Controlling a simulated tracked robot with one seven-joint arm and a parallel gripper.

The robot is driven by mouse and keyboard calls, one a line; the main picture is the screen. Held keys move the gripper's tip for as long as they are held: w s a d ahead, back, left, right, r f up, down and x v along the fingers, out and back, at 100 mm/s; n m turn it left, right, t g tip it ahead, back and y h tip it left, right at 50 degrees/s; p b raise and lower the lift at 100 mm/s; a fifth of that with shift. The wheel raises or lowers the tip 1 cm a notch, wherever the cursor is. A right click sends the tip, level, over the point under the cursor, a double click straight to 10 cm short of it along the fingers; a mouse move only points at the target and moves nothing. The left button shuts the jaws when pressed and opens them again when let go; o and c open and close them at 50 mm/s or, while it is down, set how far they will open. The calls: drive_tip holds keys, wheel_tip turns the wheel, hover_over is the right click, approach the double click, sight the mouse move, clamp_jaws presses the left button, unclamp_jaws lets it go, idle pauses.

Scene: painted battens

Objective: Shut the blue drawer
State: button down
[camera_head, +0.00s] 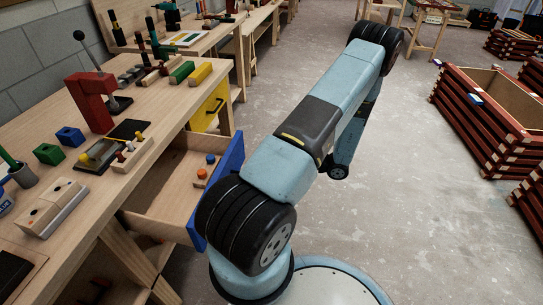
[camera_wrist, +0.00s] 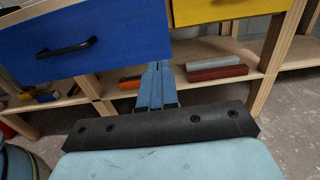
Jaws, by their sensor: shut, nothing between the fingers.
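The blue drawer stands open in the head view, its blue front (camera_head: 222,178) pulled well out from the bench. Inside it lies a small wooden block with blue and orange knobs (camera_head: 205,170). My arm hides part of the front. In the wrist view the blue front (camera_wrist: 110,30) fills the upper left, with a black bar handle (camera_wrist: 66,48). My gripper (camera_wrist: 156,66) is shut and empty, with its fingertips by the lower right corner of the blue front. I cannot tell whether they touch it. The gripper is not visible in the head view.
A yellow drawer (camera_head: 210,106) is beside the blue one; its front (camera_wrist: 225,8) also shows in the wrist view. A lower shelf (camera_wrist: 195,84) holds grey and red bars. Red slatted crates (camera_head: 470,118) stand at the right. The floor (camera_head: 400,200) between is clear.

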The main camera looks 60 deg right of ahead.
sight(243, 151)
drive_tip(key=x, duration=1.2)
drive_tip(key=shift+w+a, duration=0.2)
drive_tip(key=shift+w, duration=0.1)
